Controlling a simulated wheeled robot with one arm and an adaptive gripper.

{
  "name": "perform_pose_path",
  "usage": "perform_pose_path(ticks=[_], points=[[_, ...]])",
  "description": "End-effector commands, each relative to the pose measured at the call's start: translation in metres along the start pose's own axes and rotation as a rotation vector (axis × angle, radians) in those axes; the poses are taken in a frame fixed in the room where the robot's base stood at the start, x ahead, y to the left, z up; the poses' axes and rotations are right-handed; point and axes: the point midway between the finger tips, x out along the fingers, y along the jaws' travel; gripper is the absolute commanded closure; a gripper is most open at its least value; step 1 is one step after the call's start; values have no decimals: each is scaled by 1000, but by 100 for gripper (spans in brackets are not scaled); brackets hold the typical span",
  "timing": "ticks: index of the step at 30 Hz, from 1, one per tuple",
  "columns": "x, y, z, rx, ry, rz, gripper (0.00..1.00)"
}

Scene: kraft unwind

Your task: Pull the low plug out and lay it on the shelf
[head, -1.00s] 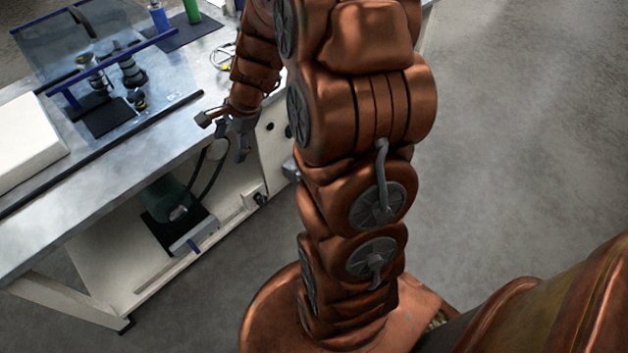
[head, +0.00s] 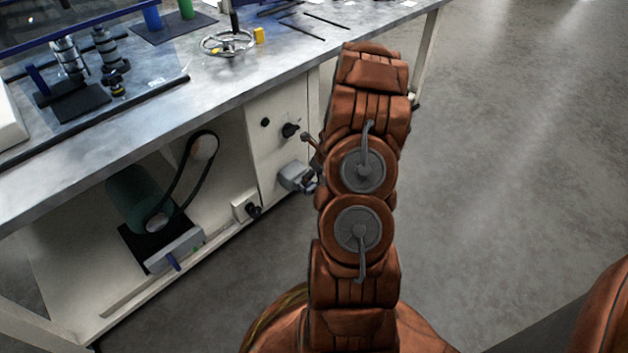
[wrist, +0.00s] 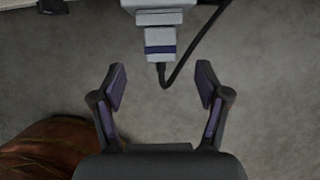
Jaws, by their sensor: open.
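The plug (wrist: 160,42) is grey with a dark blue band. In the wrist view it points toward me from a pale grey socket housing at the top edge, and a black cable leaves its end and loops up to the right. In the head view a grey socket housing (head: 297,176) sits low on the bench's white front panel; the plug itself is not clear there. My gripper (wrist: 161,87) is open and empty, its fingers spread to either side below the plug, not touching it. In the head view my arm hides the gripper.
The bench's low shelf (head: 75,285) holds a green motor (head: 130,195) with a black belt and a small white box (head: 245,207) with a black knob. Another black knob (head: 290,130) sticks out above the socket. The benchtop holds a handwheel (head: 228,43). Open floor lies right.

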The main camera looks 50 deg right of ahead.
Motion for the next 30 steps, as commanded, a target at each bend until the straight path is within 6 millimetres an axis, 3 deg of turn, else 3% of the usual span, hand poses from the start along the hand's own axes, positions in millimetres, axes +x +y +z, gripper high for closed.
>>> perform_pose_path(ticks=[8, 18, 30], points=[[22, 0, -1, 1, 1, 1, 25], [69, 0, -1, -1, 1, 0, 25], [76, 0, 0, -1, 0, -1, 25]])
